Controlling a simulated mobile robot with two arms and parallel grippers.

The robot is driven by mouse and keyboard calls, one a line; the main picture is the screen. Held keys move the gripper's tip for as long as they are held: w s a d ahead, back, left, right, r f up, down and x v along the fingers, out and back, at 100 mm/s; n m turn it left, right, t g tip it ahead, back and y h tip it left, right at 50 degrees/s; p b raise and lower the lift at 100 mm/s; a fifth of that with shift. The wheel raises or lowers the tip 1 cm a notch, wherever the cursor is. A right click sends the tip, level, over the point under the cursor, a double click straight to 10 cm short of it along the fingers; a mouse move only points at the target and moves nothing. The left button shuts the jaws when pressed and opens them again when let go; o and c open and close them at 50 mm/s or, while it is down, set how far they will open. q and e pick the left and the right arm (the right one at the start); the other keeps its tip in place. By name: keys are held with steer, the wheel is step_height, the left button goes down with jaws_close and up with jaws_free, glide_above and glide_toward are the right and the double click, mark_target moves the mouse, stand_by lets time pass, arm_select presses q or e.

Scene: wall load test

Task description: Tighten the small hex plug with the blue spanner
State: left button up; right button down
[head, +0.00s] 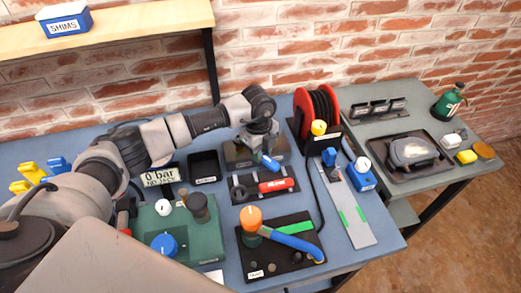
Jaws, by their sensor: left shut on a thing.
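My left gripper (262,137) reaches in from the left and points down over a dark block (234,155) at the back middle of the blue bench. It is shut on what looks like the blue spanner (269,162); only a short blue piece shows below the fingers, at the front of the block. The small hex plug is not clearly visible; the gripper and wrist cover much of the block, so I cannot tell whether the spanner sits on it. My right gripper is not in view.
A black tray with a red tool (272,186) lies just in front. Nearer stands an orange-topped fixture (250,217) with a blue lever (293,242). A red hose reel (318,108) stands right of the gripper. A green unit (190,240) is at front left.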

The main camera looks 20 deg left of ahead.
arm_select(q)
steer(key=shift+f+b, duration=0.3)
steer(key=shift+f, duration=0.2)
steer(key=shift+f+b, duration=0.55)
steer(key=shift+f, duration=0.3)
stand_by(0.5)
stand_by(0.4)
